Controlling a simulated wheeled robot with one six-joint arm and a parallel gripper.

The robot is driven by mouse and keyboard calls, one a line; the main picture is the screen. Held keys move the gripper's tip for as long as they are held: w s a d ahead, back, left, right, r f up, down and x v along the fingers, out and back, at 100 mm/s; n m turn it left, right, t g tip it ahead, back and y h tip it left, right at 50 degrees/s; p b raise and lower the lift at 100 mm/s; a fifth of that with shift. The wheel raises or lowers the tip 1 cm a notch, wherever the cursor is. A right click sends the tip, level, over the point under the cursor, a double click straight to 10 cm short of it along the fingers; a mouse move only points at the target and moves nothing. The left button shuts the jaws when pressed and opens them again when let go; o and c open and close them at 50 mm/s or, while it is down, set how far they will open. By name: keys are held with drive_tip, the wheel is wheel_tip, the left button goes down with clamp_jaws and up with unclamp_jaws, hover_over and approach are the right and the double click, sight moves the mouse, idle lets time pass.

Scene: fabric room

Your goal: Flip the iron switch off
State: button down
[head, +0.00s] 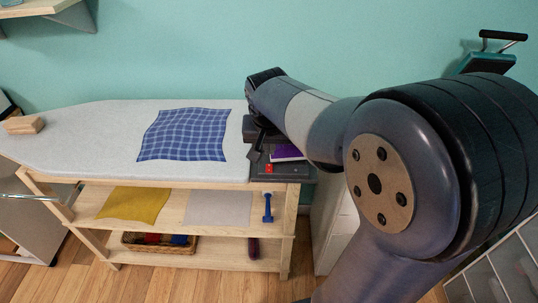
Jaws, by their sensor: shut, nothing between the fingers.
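A dark station (295,172) sits at the right end of the ironing board. A small red switch (269,168) is on its front part; its on or off position is too small to tell. A purple piece (287,152), perhaps part of the iron, shows on the station, partly hidden by my arm. My gripper (255,154) is shut and empty, pointing down just above and to the left of the red switch. I cannot tell whether it touches the station.
The ironing board (80,138) bears a blue checked cloth (185,134) and a wooden block (23,125). Shelves below hold a yellow cloth (133,204), a pale cloth (218,208), a blue item (267,208) and a basket (160,248). The board's left half is mostly clear.

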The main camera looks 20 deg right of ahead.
drive_tip(key=v, duration=0.5)
drive_tip(key=shift+r, duration=0.1)
drive_tip(key=p, duration=0.2)
drive_tip(key=w+p, duration=0.1)
drive_tip(key=p, duration=0.2)
drive_tip(key=shift+w+r+p, duration=0.1)
drive_tip(key=shift+r+p, duration=0.2)
drive_tip(key=shift+w+f, duration=0.1)
drive_tip(key=shift+f, duration=0.1)
approach(269, 165)
drive_tip(key=x, duration=0.5)
drive_tip(key=shift+w+f, duration=0.15)
drive_tip(key=shift+w, duration=0.1)
drive_tip(key=shift+f+p, duration=0.3)
drive_tip(key=shift+f, duration=0.3)
drive_tip(key=shift+w, duration=0.1)
